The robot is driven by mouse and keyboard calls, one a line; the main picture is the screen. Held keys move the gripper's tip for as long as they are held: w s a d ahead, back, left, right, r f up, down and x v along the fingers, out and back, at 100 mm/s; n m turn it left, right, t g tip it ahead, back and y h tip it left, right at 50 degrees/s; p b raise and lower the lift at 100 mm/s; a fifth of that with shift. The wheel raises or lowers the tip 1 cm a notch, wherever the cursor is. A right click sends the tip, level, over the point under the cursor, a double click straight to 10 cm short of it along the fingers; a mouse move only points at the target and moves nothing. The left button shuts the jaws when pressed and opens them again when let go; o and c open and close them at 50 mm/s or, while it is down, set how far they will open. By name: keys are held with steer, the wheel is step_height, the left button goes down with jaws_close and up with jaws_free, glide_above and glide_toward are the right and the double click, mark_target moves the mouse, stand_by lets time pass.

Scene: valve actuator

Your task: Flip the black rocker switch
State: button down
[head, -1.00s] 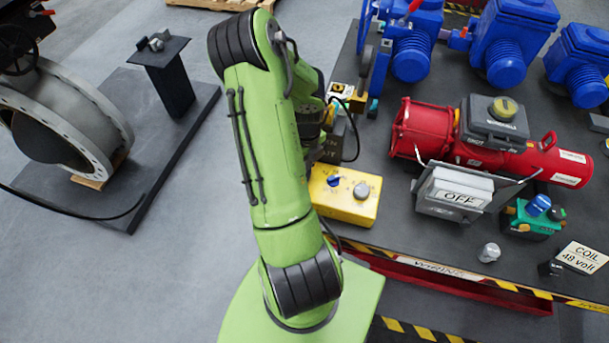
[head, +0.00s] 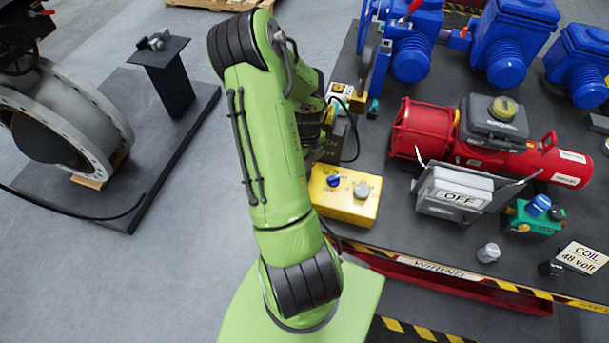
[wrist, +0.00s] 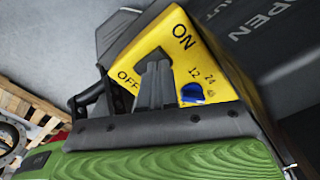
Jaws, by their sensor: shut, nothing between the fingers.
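A yellow panel (wrist: 198,55) marked ON and OFF fills the middle of the wrist view. It also carries a small blue knob (wrist: 192,94) beside the marks 12 and 24. My gripper (wrist: 156,72) is shut, its dark fingers together and empty, right in front of the panel between ON and OFF. I cannot tell whether the fingertips touch the panel. In the head view my green arm hides the gripper.
A dark box marked OPEN and SHUT (wrist: 265,50) stands close right of the panel. In the head view, a yellow box (head: 340,207) with blue and grey knobs, a grey OFF box (head: 455,213) and a red actuator (head: 425,130) crowd the table. Grey floor lies left.

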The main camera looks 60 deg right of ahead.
steer(key=shift+f+b, duration=0.95)
stand_by(0.6)
steer(key=shift+r+p, duration=2.45)
steer(key=shift+r, duration=1.2)
steer(key=shift+f, duration=0.1)
